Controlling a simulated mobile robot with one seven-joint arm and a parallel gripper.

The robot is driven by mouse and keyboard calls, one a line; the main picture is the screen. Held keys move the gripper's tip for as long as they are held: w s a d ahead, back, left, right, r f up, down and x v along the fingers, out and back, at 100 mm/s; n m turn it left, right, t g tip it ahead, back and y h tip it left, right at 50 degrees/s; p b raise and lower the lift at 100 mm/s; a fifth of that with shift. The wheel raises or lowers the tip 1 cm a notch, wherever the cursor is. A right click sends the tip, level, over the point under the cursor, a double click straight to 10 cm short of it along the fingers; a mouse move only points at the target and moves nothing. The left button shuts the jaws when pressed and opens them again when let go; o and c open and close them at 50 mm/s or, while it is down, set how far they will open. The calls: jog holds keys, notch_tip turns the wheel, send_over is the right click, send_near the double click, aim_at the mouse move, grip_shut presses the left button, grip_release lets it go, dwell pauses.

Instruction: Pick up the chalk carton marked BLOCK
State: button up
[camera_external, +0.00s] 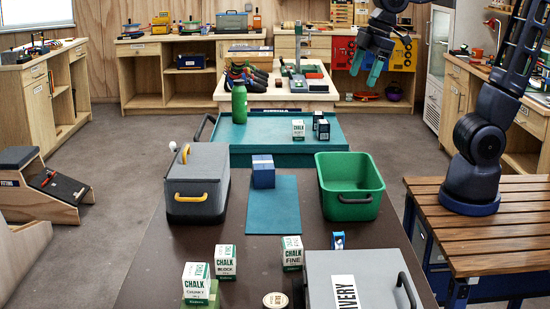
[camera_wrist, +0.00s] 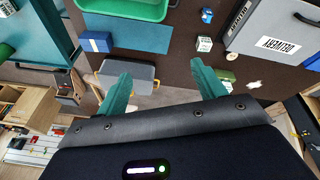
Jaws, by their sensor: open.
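The chalk carton marked BLOCK (camera_external: 225,262) is white and green and stands upright on the dark table, front left. The CHUNKY carton (camera_external: 196,284) stands nearer and to its left. The FINE carton (camera_external: 292,254) stands to its right, beside the grey box. My gripper (camera_external: 367,67) is high at the back right, far from the BLOCK carton, its teal fingers apart and empty. In the wrist view my gripper (camera_wrist: 161,70) is spread, with the grey case behind the gap. A white-green carton (camera_wrist: 227,76) shows by the right finger; its label is unreadable.
A grey case (camera_external: 197,190) with yellow handles, a blue box (camera_external: 263,172), a teal mat (camera_external: 272,205) and a green tub (camera_external: 349,185) lie farther back on the table. A grey DELIVERY box (camera_external: 365,280) is front right.

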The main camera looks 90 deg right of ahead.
jog(key=w+a+f+n, duration=0.2)
jog(key=w+a+n, duration=0.25)
jog(key=w, duration=0.65)
jog(key=n+g, duration=0.3)
jog(key=n, duration=0.6)
send_over(225, 251)
notch_tip(225, 251, down, 26)
jog(key=shift+w+d+f, duration=0.1)
jog(key=shift+w+f, duration=0.05)
jog(key=shift+f, duration=0.05)
jog(key=shift+w+a+f, duration=0.1)
jog(key=shift+a+f, duration=0.1)
jog(key=shift+f, duration=0.25)
notch_tip(225, 251, down, 5)
jog(key=shift+f, duration=0.2)
jog(key=shift+s+d+f, duration=0.1)
jog(key=shift+s+f, duration=0.05)
jog(key=shift+f, duration=1.15)
jog(key=shift+s+f, duration=0.1)
jog(key=shift+f, duration=1.15)
jog(key=c, duration=1.1)
